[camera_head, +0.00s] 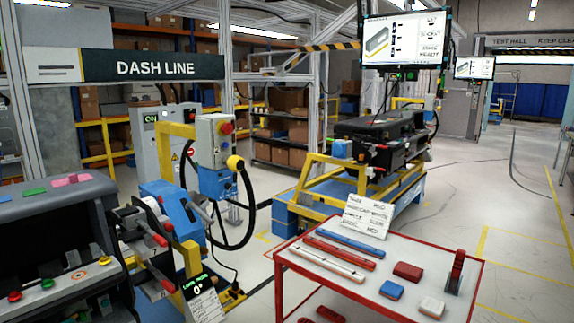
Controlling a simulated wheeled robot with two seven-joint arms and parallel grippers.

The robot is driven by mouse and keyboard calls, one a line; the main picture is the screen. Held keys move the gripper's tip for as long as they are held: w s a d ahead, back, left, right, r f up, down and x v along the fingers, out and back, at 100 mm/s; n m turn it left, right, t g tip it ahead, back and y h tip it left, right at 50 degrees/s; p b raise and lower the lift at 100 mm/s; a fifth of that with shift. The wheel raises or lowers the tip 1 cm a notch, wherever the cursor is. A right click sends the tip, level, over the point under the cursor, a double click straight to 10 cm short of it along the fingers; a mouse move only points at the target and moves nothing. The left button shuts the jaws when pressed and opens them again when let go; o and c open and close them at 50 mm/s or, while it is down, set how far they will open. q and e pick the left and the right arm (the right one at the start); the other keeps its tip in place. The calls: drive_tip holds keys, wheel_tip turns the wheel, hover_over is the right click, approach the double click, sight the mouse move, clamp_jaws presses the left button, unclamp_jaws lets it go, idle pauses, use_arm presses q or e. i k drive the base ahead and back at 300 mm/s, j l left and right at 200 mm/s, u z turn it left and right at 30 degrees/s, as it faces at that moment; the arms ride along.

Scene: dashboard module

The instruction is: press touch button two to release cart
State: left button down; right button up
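A grey control box (210,142) stands on a post left of centre, with a red button (227,128) on its upper right. A yellow round knob (235,162) shows at its lower right. A sloped console (50,209) at the left edge has pink, green and blue pads on top and red, green and yellow buttons (47,284) on its lower shelf. I cannot tell which one is touch button two. A yellow-framed cart (325,190) carries a black dashboard module (383,130) behind the table. Neither of my grippers shows.
A red-edged table (430,258) at the front right holds red and blue bars, small blocks and a white sign. A blue and yellow fixture (175,208) with a black steering wheel stands left of centre. Screens hang above. The floor at the right is open.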

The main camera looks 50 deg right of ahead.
sight(235, 163)
drive_tip(key=z, duration=1.45)
